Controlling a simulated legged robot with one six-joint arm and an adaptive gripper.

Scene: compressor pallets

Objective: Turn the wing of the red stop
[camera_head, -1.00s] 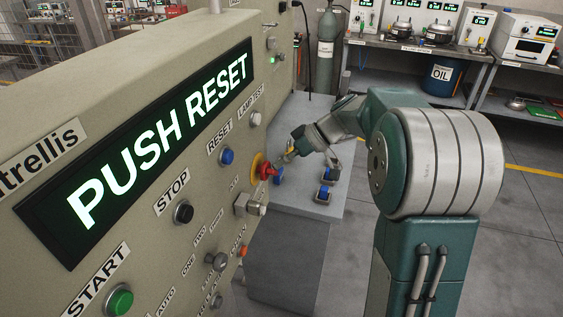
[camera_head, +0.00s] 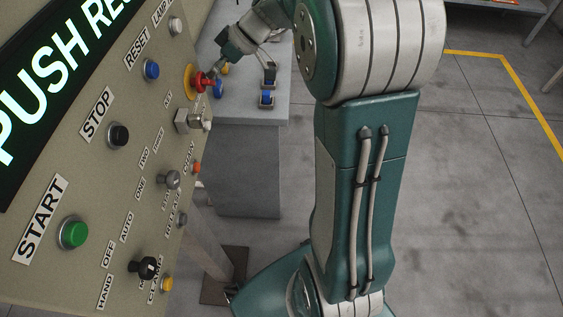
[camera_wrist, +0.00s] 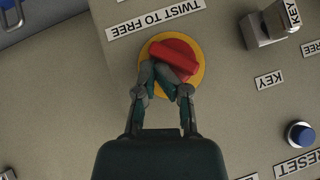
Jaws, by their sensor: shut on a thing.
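The red stop (camera_wrist: 174,58) sits on a round yellow plate (camera_wrist: 150,51) on the panel, under a "TWIST TO FREE" label (camera_wrist: 157,17) in the wrist view. Its raised red wing lies tilted across the knob. My gripper (camera_wrist: 165,80) has its fingers shut on the near part of the red stop, hiding some of it. In the head view the red stop (camera_head: 205,82) and its yellow plate (camera_head: 189,82) stick out from the panel's right side, with my gripper (camera_head: 217,70) reaching it from the upper right.
The panel carries a blue RESET button (camera_head: 151,69), black STOP button (camera_head: 118,135), green START button (camera_head: 74,233) and a key switch (camera_head: 190,121) close to the red stop. Blue padlocks lie on the grey bench (camera_head: 240,110) behind. Open floor (camera_head: 480,200) lies to the right.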

